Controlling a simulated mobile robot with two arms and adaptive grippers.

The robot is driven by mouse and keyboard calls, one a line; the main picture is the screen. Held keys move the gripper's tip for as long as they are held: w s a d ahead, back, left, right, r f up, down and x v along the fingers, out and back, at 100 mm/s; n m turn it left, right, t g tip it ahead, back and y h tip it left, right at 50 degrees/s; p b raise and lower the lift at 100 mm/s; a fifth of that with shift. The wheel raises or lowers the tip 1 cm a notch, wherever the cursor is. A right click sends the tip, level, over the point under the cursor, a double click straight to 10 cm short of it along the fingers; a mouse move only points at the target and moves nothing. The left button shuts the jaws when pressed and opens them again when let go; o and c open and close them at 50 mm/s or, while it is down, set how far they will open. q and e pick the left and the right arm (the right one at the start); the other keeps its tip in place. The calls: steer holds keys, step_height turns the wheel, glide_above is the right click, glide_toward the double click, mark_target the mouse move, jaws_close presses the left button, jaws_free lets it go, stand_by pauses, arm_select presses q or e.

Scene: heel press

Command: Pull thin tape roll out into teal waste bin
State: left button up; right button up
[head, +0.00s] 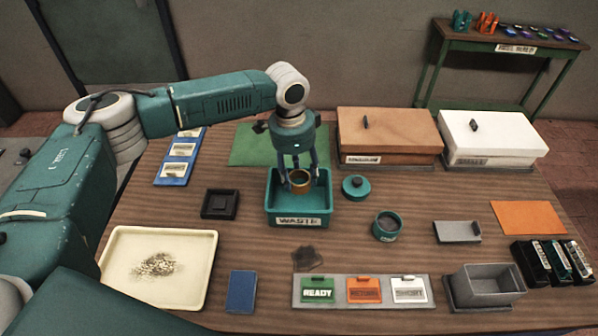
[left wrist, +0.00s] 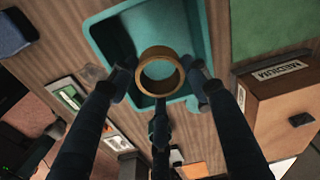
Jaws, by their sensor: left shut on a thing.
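The thin tape roll (head: 299,188) is a small tan-brown ring. My left gripper (head: 301,180) is shut on it and holds it over the teal waste bin (head: 284,221), which is labelled WASTE. In the left wrist view the tape roll (left wrist: 160,58) sits between the fingertips of the left gripper (left wrist: 161,88), with the bin (left wrist: 112,42) behind it. I cannot tell exactly how far the roll is above the bin floor. My right gripper is not in view.
A teal lid (head: 355,186) and a round teal container (head: 386,226) stand right of the bin. A black square holder (head: 220,204) is at its left. Brown (head: 388,127) and white (head: 487,133) boxes stand behind. A cream tray (head: 205,270) lies at front left.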

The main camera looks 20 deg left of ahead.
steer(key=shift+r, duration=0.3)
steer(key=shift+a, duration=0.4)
arm_select(q)
steer(key=shift+f, duration=0.2)
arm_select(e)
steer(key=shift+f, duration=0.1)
arm_select(q)
steer(key=shift+f+b, duration=1.5)
steer(key=shift+f, duration=2.6)
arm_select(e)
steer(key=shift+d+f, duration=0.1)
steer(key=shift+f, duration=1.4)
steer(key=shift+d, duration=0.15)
arm_select(q)
steer(key=o, duration=1.3)
steer(key=shift+o, duration=0.4)
